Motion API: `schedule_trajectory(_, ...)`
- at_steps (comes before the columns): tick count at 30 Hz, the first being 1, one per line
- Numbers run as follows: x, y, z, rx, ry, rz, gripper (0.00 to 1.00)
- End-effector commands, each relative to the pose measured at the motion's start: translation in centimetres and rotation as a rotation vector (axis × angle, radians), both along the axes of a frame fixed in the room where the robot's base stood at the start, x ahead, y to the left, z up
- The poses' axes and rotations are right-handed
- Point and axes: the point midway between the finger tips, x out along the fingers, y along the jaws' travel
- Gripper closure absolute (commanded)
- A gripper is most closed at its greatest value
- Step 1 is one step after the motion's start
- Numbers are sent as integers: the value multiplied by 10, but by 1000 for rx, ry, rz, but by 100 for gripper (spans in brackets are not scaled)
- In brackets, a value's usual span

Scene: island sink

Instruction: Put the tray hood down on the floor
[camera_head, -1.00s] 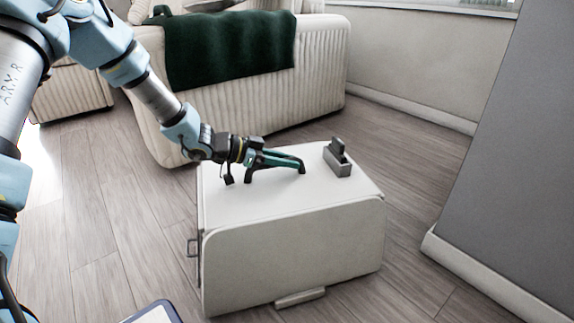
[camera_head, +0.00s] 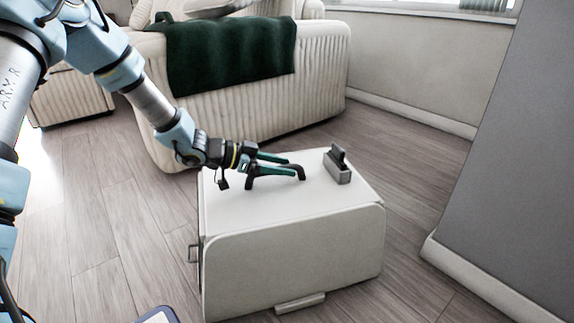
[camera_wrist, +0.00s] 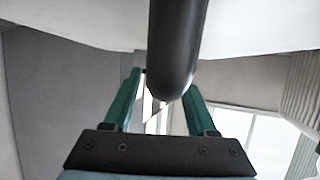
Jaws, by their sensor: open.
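The tray hood (camera_head: 300,255) is a large white box with rounded edges, and it appears to rest upright on the wooden floor. A black arched handle (camera_head: 301,173) stands on its top face. My gripper (camera_head: 288,166) is at this handle, its teal fingers spread apart just above the top face. In the wrist view the dark handle bar (camera_wrist: 178,45) passes between the two fingers of my gripper (camera_wrist: 163,88). The fingers are around the handle and not clamped on it. The hood's white surface (camera_wrist: 70,22) shows beyond. Its underside is hidden.
A small grey block with a dark top (camera_head: 338,167) sits on the hood's top, right of the handle. A cream sofa (camera_head: 240,105) with a green blanket (camera_head: 230,50) stands behind. A grey wall (camera_head: 510,160) is at right.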

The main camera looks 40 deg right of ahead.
Motion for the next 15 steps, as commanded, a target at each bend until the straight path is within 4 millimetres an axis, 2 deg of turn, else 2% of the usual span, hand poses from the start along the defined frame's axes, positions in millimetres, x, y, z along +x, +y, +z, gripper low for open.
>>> schedule_trajectory(1, 5, 8, 10, 2, -1, 3, 43)
schedule_trajectory(6, 20, 39, 25, 1, 0, 4, 43)
schedule_trajectory(15, 39, 79, 40, 1, 0, 2, 43)
